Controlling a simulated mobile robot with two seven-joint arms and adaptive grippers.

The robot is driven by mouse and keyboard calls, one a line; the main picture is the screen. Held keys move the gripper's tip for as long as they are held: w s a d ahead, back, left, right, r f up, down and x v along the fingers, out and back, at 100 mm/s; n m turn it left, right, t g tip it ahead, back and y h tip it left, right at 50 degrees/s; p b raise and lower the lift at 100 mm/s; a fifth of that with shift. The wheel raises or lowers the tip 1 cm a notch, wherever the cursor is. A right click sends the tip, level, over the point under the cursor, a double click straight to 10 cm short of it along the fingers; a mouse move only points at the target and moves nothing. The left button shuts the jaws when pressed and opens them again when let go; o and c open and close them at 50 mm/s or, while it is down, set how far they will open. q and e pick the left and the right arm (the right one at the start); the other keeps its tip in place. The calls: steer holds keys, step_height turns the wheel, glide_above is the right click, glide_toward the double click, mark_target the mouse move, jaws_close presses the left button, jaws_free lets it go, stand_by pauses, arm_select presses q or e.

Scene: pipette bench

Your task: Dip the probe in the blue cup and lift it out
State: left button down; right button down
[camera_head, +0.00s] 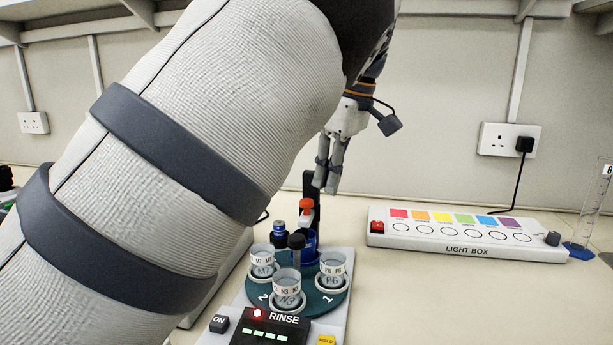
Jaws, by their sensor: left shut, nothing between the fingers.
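My left gripper (325,190) hangs fingers down above the back of the rinse station, its fingers together and empty. A white piece with a red top (306,212), perhaps the probe, stands just below and left of the fingertips against a black upright post (310,186). I cannot tell whether the fingers touch it. A blue cup (310,241) sits below it at the back of the green turntable (318,303), partly hidden by a dark knob. Whether the probe's lower end is inside the cup cannot be seen. My right gripper is out of view.
White labelled cups stand on the turntable, the front one (287,288) nearest. A RINSE panel (270,328) with a red light is in front. A light box (465,238) and glass cylinder (592,205) stand right. My left arm covers much of the left side.

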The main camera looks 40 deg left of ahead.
arm_select(q)
steer(key=v, duration=1)
steer(key=shift+r, duration=0.25)
steer(key=shift+d, duration=0.15)
